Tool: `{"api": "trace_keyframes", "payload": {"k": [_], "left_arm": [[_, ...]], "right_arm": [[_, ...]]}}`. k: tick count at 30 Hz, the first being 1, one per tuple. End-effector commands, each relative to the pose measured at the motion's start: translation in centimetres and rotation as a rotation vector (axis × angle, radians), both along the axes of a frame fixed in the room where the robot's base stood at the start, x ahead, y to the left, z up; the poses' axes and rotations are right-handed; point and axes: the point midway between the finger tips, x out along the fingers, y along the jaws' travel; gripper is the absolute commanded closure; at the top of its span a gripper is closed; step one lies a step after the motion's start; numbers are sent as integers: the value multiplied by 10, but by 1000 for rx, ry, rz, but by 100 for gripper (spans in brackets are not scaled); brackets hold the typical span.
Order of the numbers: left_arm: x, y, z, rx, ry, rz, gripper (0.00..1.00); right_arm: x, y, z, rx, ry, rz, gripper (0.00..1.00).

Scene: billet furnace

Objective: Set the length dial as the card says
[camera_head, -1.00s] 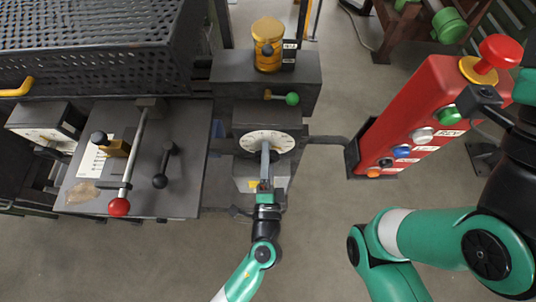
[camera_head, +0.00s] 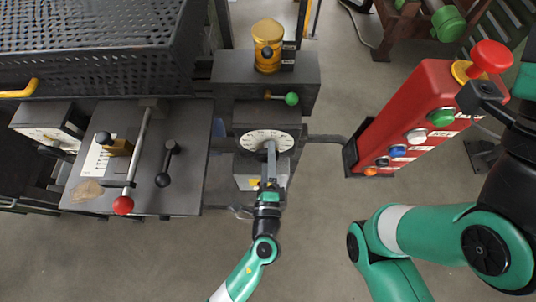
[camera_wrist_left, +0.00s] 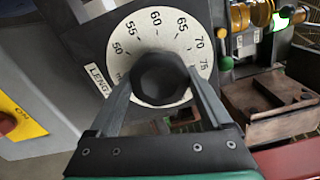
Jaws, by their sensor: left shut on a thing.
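The length dial is a white round scale (camera_head: 252,137) on a dark housing in the head view. In the left wrist view the scale (camera_wrist_left: 135,35) reads 50 to 75 around a black knob (camera_wrist_left: 162,78), beside a label that begins "LENG". My left gripper (camera_head: 270,150) is shut on the knob, one finger on each side, also in the left wrist view (camera_wrist_left: 162,95). I cannot make out a pointer mark on the knob. My right gripper (camera_head: 480,98) is partly seen at the right edge, by the red console. No readable card shows.
The red console (camera_head: 420,105) with several coloured buttons and a red mushroom button (camera_head: 491,56) stands at right. A green-knobbed lever (camera_head: 291,99) and a brass cylinder (camera_head: 267,45) are behind the dial. A plate with a red-ball lever (camera_head: 123,205) lies left.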

Motion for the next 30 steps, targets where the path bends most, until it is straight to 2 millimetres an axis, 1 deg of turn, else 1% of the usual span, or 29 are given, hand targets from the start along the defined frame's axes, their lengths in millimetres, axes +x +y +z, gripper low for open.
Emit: {"api": "trace_keyframes", "payload": {"k": [4, 5, 7, 8, 14, 17, 20, 23, 27, 29, 30], "left_arm": [[0, 0, 0, 5, -1, 0, 73], [0, 0, 0, 5, -1, 0, 15], [0, 0, 0, 4, -1, 0, 3], [0, 0, 0, 4, -1, 0, 0], [0, 0, 0, 2, -1, 0, 0], [-5, -1, 0, 2, -1, -2, 0], [-19, -1, 1, 3, 1, -3, 0], [-42, -1, 1, 5, 1, -7, 0], [-78, 0, 1, 5, 1, -8, 0], [-92, 1, 1, 5, 0, -7, 0], [-97, 1, 8, 8, 5, -7, 0]], "right_arm": [[0, 0, 0, 0, 0, 0, 50], [0, 0, 0, 0, 0, 0, 50], [0, 0, 0, 0, 0, 0, 50], [0, 0, 0, 0, 0, 0, 50], [0, 0, 0, 0, 0, 0, 50], [0, 0, 1, 0, 0, 0, 50], [0, 0, 4, 0, 0, 0, 50], [0, 0, 8, 0, 0, 0, 50], [0, 0, 12, 0, 0, 0, 50], [0, 0, 14, 0, 0, 0, 50], [0, 0, 29, 0, 1, 0, 50]]}}
